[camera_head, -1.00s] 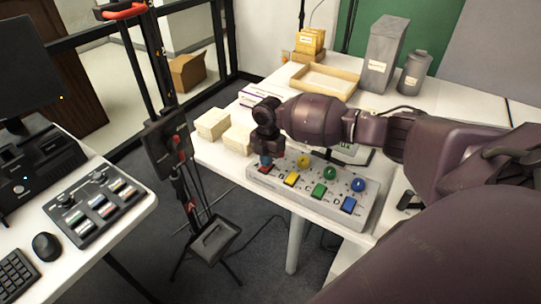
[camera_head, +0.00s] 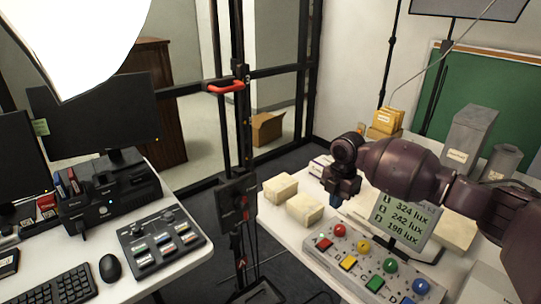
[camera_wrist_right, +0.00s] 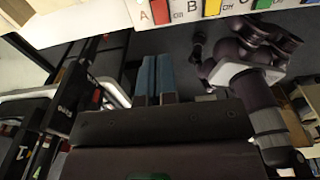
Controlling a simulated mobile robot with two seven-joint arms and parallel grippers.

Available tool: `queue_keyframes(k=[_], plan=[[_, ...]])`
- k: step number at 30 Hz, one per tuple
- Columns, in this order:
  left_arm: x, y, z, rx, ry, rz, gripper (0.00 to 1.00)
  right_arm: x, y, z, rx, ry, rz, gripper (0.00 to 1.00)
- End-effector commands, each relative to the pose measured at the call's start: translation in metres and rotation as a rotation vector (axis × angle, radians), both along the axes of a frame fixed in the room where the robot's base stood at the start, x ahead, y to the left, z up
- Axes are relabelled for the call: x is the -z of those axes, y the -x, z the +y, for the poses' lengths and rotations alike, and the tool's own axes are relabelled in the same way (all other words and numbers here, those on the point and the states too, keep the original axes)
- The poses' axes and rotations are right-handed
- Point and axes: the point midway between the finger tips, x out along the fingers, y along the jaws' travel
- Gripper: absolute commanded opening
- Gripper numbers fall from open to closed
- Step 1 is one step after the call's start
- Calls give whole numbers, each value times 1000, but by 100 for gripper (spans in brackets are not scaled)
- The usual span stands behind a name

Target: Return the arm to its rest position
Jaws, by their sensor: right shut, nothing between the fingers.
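My right arm reaches in from the right in the head view. My right gripper (camera_head: 336,201) is shut and empty, pointing down just above the far left end of the grey button panel (camera_head: 310,243). Its closed blue fingers (camera_wrist_right: 156,76) show side by side in the right wrist view. The panel has a red dome (camera_head: 339,230) and a red square button (camera_head: 324,243) near the gripper, with yellow, green and blue ones further right. My left gripper is not seen in the head view.
A lux display (camera_head: 402,219) stands behind the panel, close to my right forearm. Cream boxes (camera_head: 304,209) sit left of the gripper. A dark stand (camera_head: 237,205) rises between the two tables. The left desk holds a control box (camera_head: 160,240), mouse (camera_head: 110,268) and monitors.

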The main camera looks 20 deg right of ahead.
Motion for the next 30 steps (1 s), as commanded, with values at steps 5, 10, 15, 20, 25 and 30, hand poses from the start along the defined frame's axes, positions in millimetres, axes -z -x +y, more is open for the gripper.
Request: queue_keyframes(k=[5,10,15,20,25,30], plan=[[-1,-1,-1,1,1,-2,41,0,-1,0,45,-2,-2,0],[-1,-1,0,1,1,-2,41,-2,-22,3,255,-23,-127,0],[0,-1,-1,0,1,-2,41,-29,-62,21,460,-103,-389,0],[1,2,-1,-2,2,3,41,-40,-81,57,599,-274,-581,0],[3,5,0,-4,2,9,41,-26,-73,101,748,-531,-701,0],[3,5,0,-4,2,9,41,-6,-44,129,883,-771,-748,0]])
